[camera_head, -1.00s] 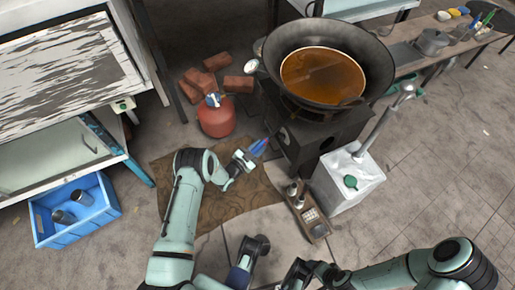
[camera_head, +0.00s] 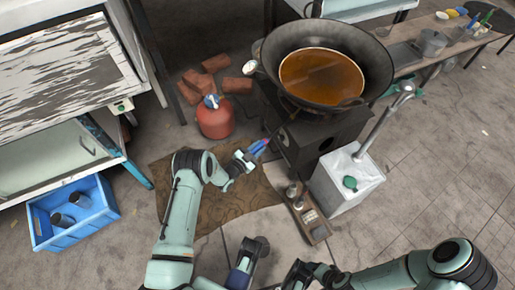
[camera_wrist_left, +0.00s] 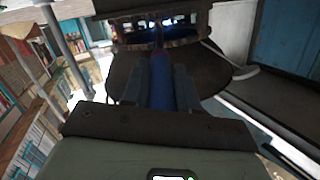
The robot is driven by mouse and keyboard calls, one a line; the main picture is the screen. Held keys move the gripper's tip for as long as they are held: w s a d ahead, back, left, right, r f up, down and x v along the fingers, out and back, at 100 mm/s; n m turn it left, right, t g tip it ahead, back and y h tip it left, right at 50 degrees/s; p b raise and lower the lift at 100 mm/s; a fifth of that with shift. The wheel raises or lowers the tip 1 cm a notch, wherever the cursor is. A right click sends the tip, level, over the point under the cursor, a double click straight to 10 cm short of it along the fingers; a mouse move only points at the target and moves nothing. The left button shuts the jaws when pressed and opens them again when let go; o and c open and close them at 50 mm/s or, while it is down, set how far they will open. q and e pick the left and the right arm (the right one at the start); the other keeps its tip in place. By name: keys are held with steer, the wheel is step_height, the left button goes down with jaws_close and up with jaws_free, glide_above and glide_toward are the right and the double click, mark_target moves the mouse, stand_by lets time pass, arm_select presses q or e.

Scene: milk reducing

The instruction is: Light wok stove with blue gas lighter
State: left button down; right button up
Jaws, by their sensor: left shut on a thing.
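My left gripper (camera_head: 249,157) is shut on the blue gas lighter (camera_wrist_left: 161,88), which lies between its two fingers in the left wrist view. In the head view the lighter (camera_head: 258,147) points up and right, its reddish front end close to the left side of the dark wok stove (camera_head: 345,128). I cannot tell whether it touches the stove. A large black wok (camera_head: 372,70) with orange-brown liquid sits on the stove.
A red gas bottle (camera_head: 215,120) and several bricks (camera_head: 216,63) stand behind the gripper. A blue crate (camera_head: 112,213) is at the left. A brown mat (camera_head: 225,205) lies below the arm.

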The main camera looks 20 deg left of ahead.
stand_by(0.3)
arm_select(q)
steer(key=f+p+v, duration=0.1)
steer(key=p+v, duration=0.2)
steer(key=v, duration=0.6)
steer(key=shift+s+p, duration=0.4)
steer(key=shift+s, duration=0.15)
steer(key=f+p+v, duration=0.2)
steer(key=p+v, duration=0.2)
steer(key=v, duration=1.7)
steer(key=shift+s+f, duration=0.25)
steer(key=shift+s, duration=0.3)
steer(key=shift+a+f, duration=0.1)
steer(key=shift+a, duration=0.05)
